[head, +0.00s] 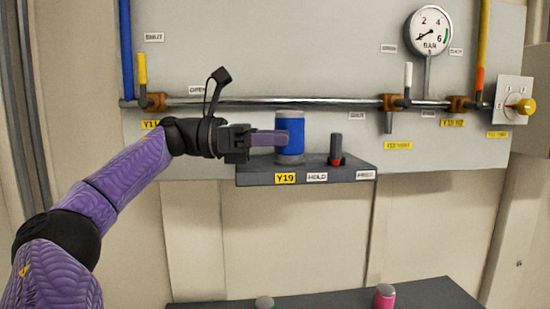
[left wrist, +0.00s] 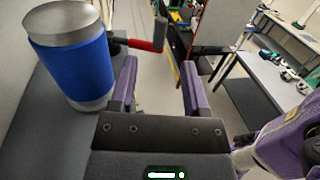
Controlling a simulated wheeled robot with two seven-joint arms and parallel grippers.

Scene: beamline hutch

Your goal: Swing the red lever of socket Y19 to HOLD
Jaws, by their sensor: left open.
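The blue cylinder (head: 290,140) with grey ends stands upright on the dark shelf of socket Y19 (head: 250,178), above the yellow Y19 label (head: 285,178). The red lever (head: 336,161) with an upright dark grey handle is right of the cylinder, behind and between the HOLD label (head: 317,177) and another label (head: 365,175). My left gripper (head: 280,138) is open and its purple fingers overlap the cylinder in the head view. In the left wrist view, the cylinder (left wrist: 75,65) is outside the left finger. The red lever (left wrist: 146,45) lies beyond the fingertips, and nothing is between them. My right gripper is not visible.
A metal pipe (head: 300,103) with valves and a pressure gauge (head: 428,32) runs along the panel above the shelf. A yellow knob (head: 525,106) is at the far right. A lower dark shelf (head: 330,299) holds a pink-capped object (head: 384,296). Space right of the lever looks clear.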

